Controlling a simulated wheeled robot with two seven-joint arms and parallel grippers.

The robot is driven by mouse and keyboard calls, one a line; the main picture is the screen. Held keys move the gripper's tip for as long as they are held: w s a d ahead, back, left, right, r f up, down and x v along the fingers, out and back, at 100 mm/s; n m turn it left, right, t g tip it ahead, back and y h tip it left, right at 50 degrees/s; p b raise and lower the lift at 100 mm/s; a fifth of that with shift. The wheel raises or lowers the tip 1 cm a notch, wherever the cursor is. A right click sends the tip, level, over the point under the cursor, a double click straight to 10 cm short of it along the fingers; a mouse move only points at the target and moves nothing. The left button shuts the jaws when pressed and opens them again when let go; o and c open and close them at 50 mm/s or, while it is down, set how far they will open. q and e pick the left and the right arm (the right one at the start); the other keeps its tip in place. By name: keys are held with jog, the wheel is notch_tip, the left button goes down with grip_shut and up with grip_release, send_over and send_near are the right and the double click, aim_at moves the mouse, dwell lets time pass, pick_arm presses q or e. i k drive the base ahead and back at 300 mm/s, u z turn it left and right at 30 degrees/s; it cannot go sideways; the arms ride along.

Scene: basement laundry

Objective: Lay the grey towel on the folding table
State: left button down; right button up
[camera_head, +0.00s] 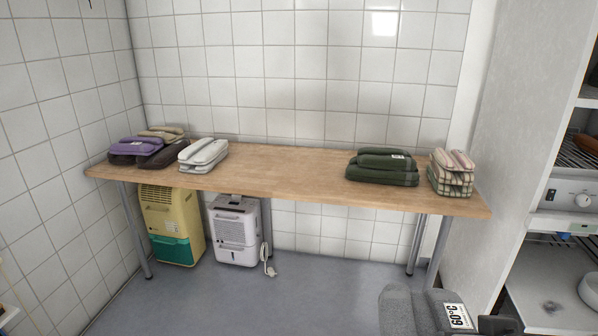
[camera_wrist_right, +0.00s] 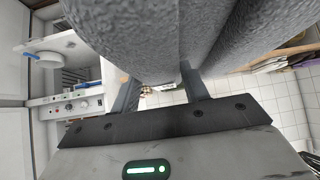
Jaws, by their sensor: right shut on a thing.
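The grey towel (camera_head: 398,312) is at the bottom right of the head view, in front of the table and apart from it. It carries a white "60°C" label. My right gripper (camera_head: 495,325) is shut on it from the right side; only a dark part of the gripper shows there. In the right wrist view the towel (camera_wrist_right: 200,35) fills the top, with the two fingers reaching to it. The folding table (camera_head: 285,172) is a long wooden top on metal legs along the tiled wall. My left gripper is not in view.
On the table, purple and dark towels (camera_head: 135,146) and a white towel (camera_head: 203,154) lie at left, green towels (camera_head: 382,167) and a checked stack (camera_head: 452,172) at right. The middle is clear. Yellow (camera_head: 170,215) and white (camera_head: 236,228) appliances stand beneath. A shelf (camera_head: 560,225) stands far right.

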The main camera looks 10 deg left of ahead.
aim_at(285, 174)
jog(key=u, duration=0.75)
jog(key=i, duration=0.9)
jog(key=u, duration=0.7)
jog(key=i, duration=1.2)
jog(key=z, duration=1.1)
jog(key=i, duration=0.6)
jog(key=z, duration=0.55)
